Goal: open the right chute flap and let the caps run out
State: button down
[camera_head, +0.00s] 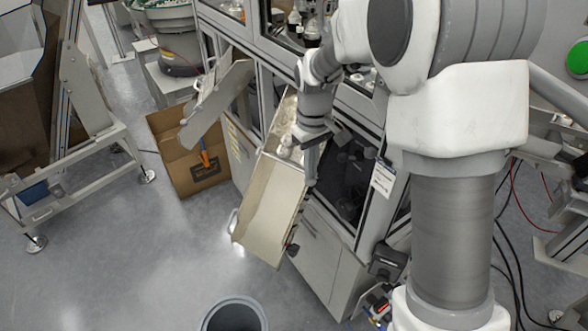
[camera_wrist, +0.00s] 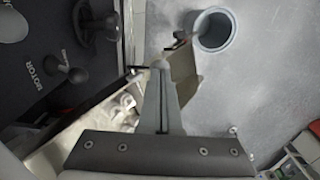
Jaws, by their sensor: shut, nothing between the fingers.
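The right chute (camera_head: 268,205) is a pale metal trough sloping down from the machine. Its lower stretch looks bare. A few white caps (camera_head: 287,143) lie higher up in it, beside my gripper. In the wrist view the caps (camera_wrist: 122,108) lie left of my fingers, and the chute's lower part (camera_wrist: 184,76) runs off beyond them. My gripper (camera_head: 311,180) points down at the chute's right edge, shut and empty; its fingers (camera_wrist: 161,66) show closed together in the wrist view. I cannot make out the flap apart from the chute, nor whether my fingers touch it.
A grey round bin (camera_head: 233,316) stands on the floor below the chute; it also shows in the wrist view (camera_wrist: 213,30). The left chute (camera_head: 215,102) hangs over an open cardboard box (camera_head: 162,128). The machine cabinet (camera_head: 318,250) stands close on the right. Floor at the left front is clear.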

aim_at(307, 182)
jog(key=shift+s+a+f+b, duration=0.1)
jog(key=shift+s+f+b, duration=0.15)
jog(key=shift+f, duration=0.15)
jog(key=shift+s+a+f+b, duration=0.1)
jog(key=shift+f+b, duration=0.1)
jog(key=shift+f, duration=0.2)
jog(key=shift+s+a+f+b, duration=0.1)
jog(key=shift+f+b, duration=0.25)
jog(key=shift+f, duration=0.15)
jog(key=shift+s+a+f+b, duration=0.1)
jog(key=shift+f+b, duration=0.25)
jog(key=shift+f, duration=0.1)
